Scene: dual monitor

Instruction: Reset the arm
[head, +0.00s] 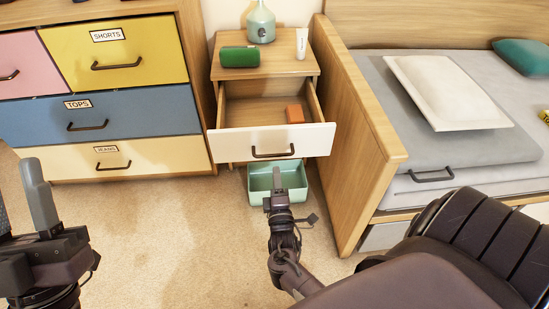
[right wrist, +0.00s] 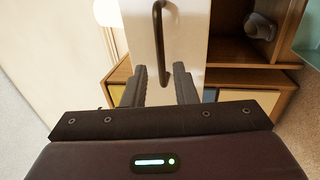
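My right gripper (head: 276,182) is in front of the open nightstand drawer (head: 225,144), low and over the green bin (head: 257,184). In the right wrist view my right gripper (right wrist: 161,78) has its two fingers apart with nothing between them. The drawer's dark handle (right wrist: 158,45) shows just beyond the fingertips, apart from them as far as I can tell. My left gripper (head: 22,200) is at the left edge of the head view, over the carpet. One grey finger stands upright and part of the other shows at the picture's edge, with a gap between.
An orange block (head: 295,114) lies in the drawer. A green case (head: 239,57), a green bottle (head: 261,24) and a white tube (head: 302,43) are on the nightstand. A dresser (head: 140,125) stands left, a bed (head: 385,165) right. The carpet (head: 175,225) between my grippers is clear.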

